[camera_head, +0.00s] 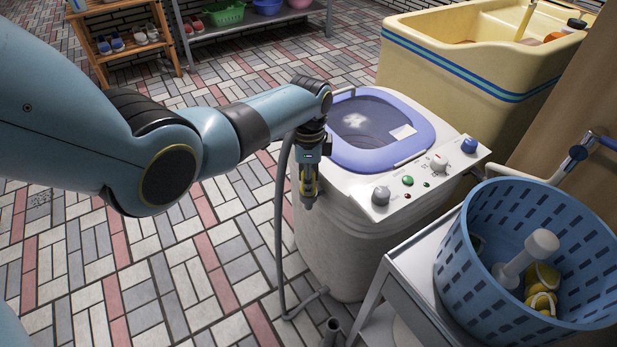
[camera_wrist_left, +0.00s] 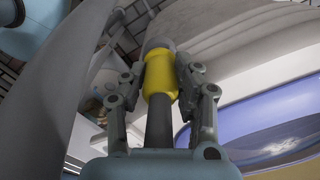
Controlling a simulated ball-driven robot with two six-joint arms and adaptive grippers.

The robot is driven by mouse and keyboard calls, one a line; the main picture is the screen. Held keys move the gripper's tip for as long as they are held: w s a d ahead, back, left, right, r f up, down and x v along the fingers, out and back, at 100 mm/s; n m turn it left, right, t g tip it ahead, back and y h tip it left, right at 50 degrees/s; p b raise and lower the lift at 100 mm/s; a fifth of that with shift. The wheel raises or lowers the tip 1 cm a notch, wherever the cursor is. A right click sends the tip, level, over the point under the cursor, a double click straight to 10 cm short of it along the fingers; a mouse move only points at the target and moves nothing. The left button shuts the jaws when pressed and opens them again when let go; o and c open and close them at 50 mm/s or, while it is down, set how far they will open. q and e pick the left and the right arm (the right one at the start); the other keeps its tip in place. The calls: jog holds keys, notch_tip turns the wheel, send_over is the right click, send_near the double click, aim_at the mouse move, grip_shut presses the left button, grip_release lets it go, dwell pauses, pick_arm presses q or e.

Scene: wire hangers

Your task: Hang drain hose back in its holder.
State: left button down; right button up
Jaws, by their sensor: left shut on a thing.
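The grey drain hose (camera_head: 279,230) rises from the floor beside the washing machine (camera_head: 340,245), and its upper part goes behind my left wrist. It also shows large at the left of the left wrist view (camera_wrist_left: 50,95). My left gripper (camera_head: 308,196) points down at the machine's left side, above the floor. In the left wrist view its fingers (camera_wrist_left: 160,80) are shut on the yellow collar (camera_wrist_left: 158,75) of a grey tube, which looks like the hose's end. I cannot make out the holder in either view. My right gripper is not in view.
A short upright grey pipe (camera_head: 331,326) stands near the machine's foot. A white cart (camera_head: 415,280) with a blue basket (camera_head: 480,270) is at the right. A yellow tub (camera_head: 430,75) stands behind the machine. The tiled floor at the left is clear.

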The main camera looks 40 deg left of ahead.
pick_arm(q)
jog(key=shift+f, duration=0.35)
jog(key=c, duration=0.9)
grip_release()
jog(key=shift+r, duration=0.1)
notch_tip(320, 180, up, 12)
jog(key=shift+f, duration=0.1)
